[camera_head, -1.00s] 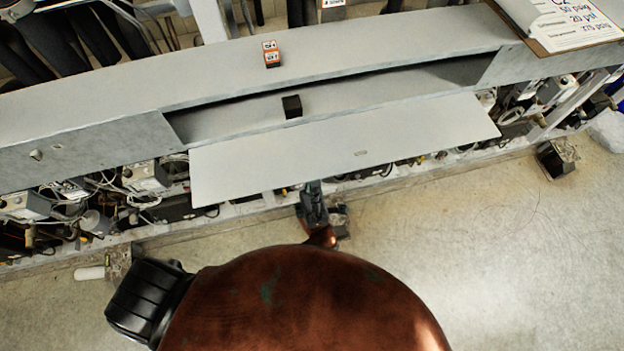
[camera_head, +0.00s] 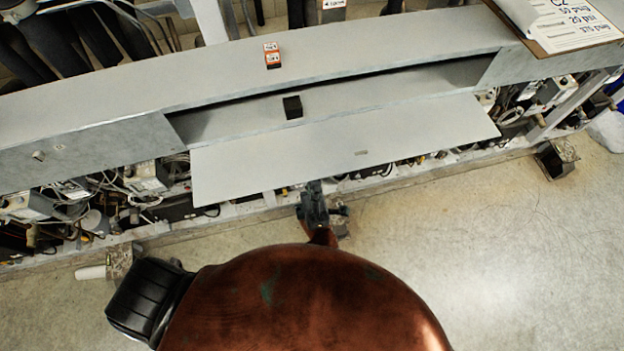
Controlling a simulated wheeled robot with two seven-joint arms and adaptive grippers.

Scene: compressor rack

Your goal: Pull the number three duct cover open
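The duct cover (camera_head: 345,145) is a long, flat light-grey panel on the front of the grey duct. It is swung down and outward, and a long opening (camera_head: 400,92) shows above it. A small slot shows near its lower edge. No number can be read on it. My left gripper (camera_head: 314,186) is dark and sits at the cover's lower edge, near the middle. Its fingertips are small and partly hidden by the edge, so I cannot tell whether they touch it or are open. My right gripper is not in view.
A small black block (camera_head: 292,107) sits at the duct opening. A clipboard with paper (camera_head: 570,22) lies at the top right. Cables and equipment fill the rack below. The floor (camera_head: 500,260) at right is clear.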

